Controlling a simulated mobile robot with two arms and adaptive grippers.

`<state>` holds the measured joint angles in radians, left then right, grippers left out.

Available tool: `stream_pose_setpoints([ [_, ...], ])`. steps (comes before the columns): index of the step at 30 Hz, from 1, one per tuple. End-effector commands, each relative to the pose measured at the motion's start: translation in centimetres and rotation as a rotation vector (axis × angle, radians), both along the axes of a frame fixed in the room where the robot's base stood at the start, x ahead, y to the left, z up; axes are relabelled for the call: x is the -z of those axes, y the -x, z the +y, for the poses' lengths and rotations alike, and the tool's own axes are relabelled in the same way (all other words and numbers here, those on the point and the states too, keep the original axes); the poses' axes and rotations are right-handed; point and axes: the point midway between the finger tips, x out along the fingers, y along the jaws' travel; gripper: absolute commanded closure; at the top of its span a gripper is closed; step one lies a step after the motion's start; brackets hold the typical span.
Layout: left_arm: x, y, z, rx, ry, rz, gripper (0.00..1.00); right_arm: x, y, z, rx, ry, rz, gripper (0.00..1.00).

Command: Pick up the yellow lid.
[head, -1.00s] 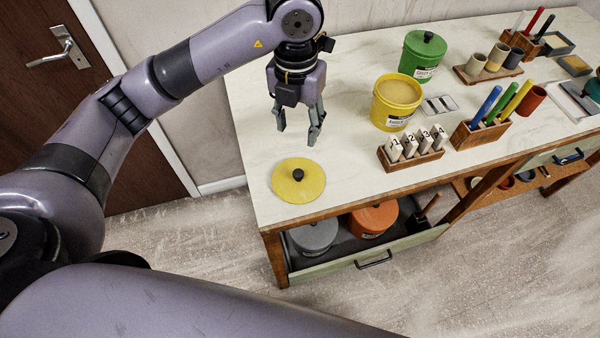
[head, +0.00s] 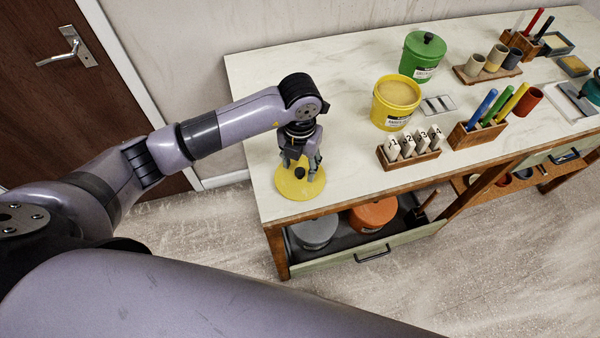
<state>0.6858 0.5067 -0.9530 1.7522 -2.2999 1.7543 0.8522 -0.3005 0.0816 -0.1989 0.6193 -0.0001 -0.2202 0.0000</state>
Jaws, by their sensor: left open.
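The yellow lid (head: 292,190) is a flat round disc with a dark knob in its middle. It lies on the left front part of the pale worktop (head: 252,93), close to the front edge. My left gripper (head: 300,174) is open and points down directly over the lid, with its fingers around or just above the knob. My right gripper is not in view.
An open yellow tub (head: 392,118) and a green lidded tub (head: 424,50) stand to the right. A wooden rack of numbered tags (head: 411,160) is nearer. An open drawer (head: 352,258) below holds a grey tub (head: 313,235) and an orange tub (head: 372,217).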

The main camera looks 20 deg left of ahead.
Motion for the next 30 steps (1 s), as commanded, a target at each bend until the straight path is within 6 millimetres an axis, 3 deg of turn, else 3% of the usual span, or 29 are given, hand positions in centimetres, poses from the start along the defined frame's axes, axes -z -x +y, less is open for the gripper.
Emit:
stream_pose_setpoints([
  [1,0.4,0.2,-0.1,0.000,-0.002,0.007,0.55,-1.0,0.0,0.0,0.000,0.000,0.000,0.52],
  [6,2.5,0.0,-0.1,0.001,0.000,0.002,0.55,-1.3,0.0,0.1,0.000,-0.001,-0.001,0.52],
  [14,2.9,0.0,-0.1,0.002,0.001,-0.001,0.55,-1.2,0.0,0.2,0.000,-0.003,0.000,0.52],
  [30,2.9,0.0,-0.1,0.001,0.001,0.000,0.91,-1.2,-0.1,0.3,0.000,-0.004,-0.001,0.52],
])
